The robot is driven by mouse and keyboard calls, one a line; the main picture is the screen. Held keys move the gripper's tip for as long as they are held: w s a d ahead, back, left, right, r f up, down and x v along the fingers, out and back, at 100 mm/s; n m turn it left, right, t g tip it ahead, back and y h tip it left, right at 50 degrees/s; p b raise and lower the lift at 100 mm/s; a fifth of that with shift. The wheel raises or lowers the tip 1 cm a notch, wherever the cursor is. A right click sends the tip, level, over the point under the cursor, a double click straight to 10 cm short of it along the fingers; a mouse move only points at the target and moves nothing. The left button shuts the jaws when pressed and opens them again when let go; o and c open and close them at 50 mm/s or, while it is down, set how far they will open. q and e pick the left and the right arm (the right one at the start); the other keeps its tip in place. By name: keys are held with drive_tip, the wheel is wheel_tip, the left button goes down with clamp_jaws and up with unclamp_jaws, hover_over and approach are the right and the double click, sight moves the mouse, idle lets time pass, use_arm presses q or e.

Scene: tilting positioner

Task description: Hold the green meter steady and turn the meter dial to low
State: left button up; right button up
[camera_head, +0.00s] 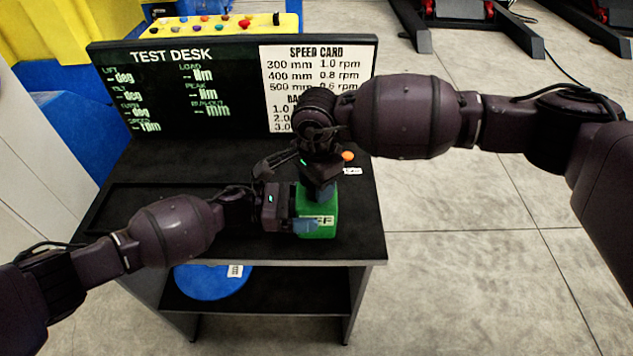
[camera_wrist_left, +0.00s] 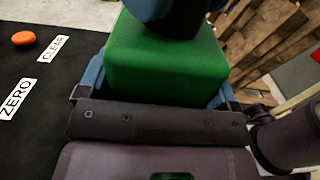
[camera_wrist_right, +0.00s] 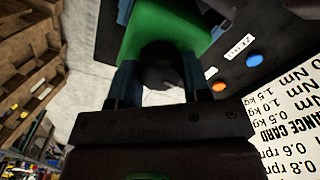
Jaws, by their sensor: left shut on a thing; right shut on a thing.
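The green meter (camera_head: 331,200) is a block standing near the right front of the black test desk (camera_head: 350,245). Its front label is partly hidden and shows "FF". My left gripper (camera_head: 303,224) is shut on the meter's sides, with blue fingers; the left wrist view shows the green body (camera_wrist_left: 165,65) between them. My right gripper (camera_head: 322,188) points down from above and is shut on the dark round dial (camera_wrist_right: 160,66) on the meter's top. The fingers and wrist hide most of the dial, so its setting cannot be read.
An upright board (camera_head: 190,95) with readouts and a speed card stands at the desk's back. An orange button (camera_head: 348,156) and a blue button (camera_wrist_right: 254,60) lie near the meter. A blue disc (camera_head: 212,284) lies on the lower shelf. The desk's left top is mostly clear.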

drive_tip(key=m, duration=1.1)
drive_tip(key=shift+m, duration=0.3)
idle(0.4)
drive_tip(key=o, duration=0.9)
drive_tip(key=shift+o, duration=0.2)
drive_tip(key=shift+r, duration=0.15)
wheel_tip(320, 180, up, 12)
